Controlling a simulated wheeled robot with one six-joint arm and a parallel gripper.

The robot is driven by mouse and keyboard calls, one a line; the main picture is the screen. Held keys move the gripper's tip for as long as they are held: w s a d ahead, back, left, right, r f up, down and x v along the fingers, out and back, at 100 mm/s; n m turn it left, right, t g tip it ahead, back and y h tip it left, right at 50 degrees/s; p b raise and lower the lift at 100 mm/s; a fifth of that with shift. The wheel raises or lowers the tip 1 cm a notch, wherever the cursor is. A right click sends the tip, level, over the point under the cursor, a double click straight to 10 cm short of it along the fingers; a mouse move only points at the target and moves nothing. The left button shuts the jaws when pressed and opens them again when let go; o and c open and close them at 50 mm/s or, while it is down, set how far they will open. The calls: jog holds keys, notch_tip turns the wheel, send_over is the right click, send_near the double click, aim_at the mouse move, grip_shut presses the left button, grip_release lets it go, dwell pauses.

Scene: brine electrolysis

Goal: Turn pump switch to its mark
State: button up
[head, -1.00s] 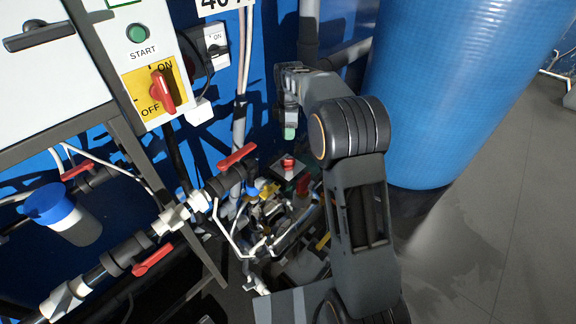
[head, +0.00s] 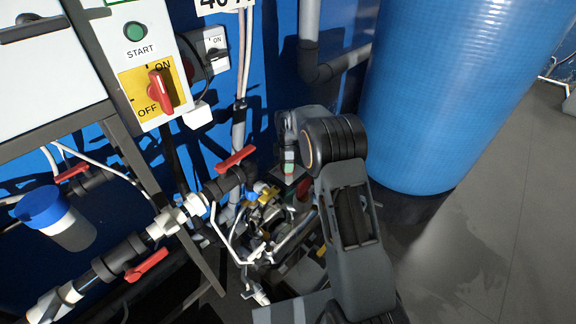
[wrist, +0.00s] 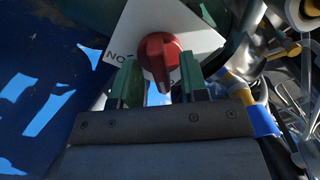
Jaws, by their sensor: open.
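A red rotary knob (wrist: 158,52) on a white plate (wrist: 185,22) with lettering that reads ON upside down shows in the wrist view. I take it for the pump switch. My gripper (wrist: 160,76) is open, with one green-padded finger at each side of the knob's near end. I cannot tell whether the pads touch it. In the head view my gripper (head: 289,168) points down over the same spot and hides most of the switch. The switch's mark cannot be made out.
A second red switch (head: 160,91) on a yellow ON/OFF plate sits at upper left, under a green START button (head: 136,32). Pipes with red-handled valves (head: 237,158) run at left. Cluttered parts (head: 275,215) lie near my gripper. A large blue tank (head: 440,90) stands right.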

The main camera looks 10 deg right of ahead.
jog(key=shift+f, duration=0.4)
jog(key=shift+c, duration=0.4)
grip_shut()
